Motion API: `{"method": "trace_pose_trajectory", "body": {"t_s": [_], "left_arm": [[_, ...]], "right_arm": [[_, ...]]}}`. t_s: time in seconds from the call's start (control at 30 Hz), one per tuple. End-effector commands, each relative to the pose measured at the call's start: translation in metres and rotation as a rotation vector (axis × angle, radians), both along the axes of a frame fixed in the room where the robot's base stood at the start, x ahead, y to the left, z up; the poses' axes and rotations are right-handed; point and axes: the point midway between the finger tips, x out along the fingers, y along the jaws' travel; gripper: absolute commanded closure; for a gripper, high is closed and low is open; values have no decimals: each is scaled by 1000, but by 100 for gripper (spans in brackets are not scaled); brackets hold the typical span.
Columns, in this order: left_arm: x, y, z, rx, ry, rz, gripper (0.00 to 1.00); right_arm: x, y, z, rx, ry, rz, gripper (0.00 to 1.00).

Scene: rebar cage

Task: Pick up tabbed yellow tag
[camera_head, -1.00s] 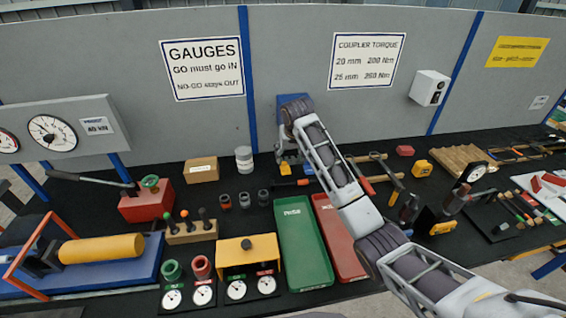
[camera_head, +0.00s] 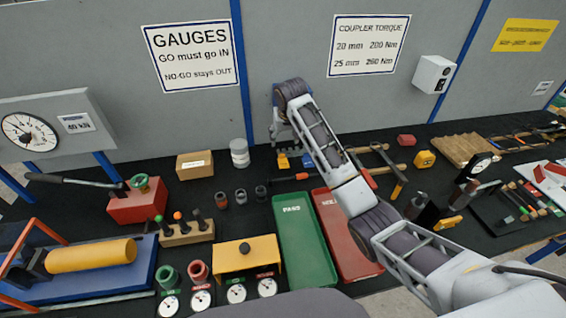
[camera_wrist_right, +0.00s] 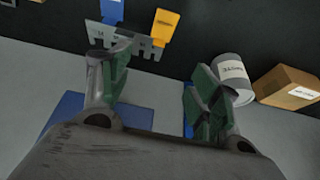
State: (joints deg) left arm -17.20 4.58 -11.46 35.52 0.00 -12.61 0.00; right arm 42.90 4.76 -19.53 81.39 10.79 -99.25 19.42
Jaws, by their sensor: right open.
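The yellow tag (camera_wrist_right: 164,27) is at the top of the right wrist view, upright against a grey toothed piece (camera_wrist_right: 125,42) with a blue tag (camera_wrist_right: 112,10) beside it. In the head view the yellow tag (camera_head: 283,161) is a small patch on the black bench top, just below my right gripper (camera_head: 281,133). In the wrist view my right gripper (camera_wrist_right: 158,85) is open and empty, with its green-padded fingers apart. The tag lies beyond the fingertips, and no contact shows. My left gripper is not in view.
A grey can (camera_head: 240,153) and a cardboard box (camera_head: 195,164) stand left of the right gripper. A green tray (camera_head: 303,238) and a red tray (camera_head: 345,236) lie in front. A hammer (camera_head: 392,172) lies to the right. The grey wall panel (camera_head: 290,40) is close behind.

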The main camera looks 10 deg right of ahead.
Motion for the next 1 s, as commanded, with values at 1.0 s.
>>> {"method": "trace_pose_trajectory", "body": {"t_s": [1.0], "left_arm": [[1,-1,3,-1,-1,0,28]], "right_arm": [[33,-1,-79,0,1,0,38]]}}
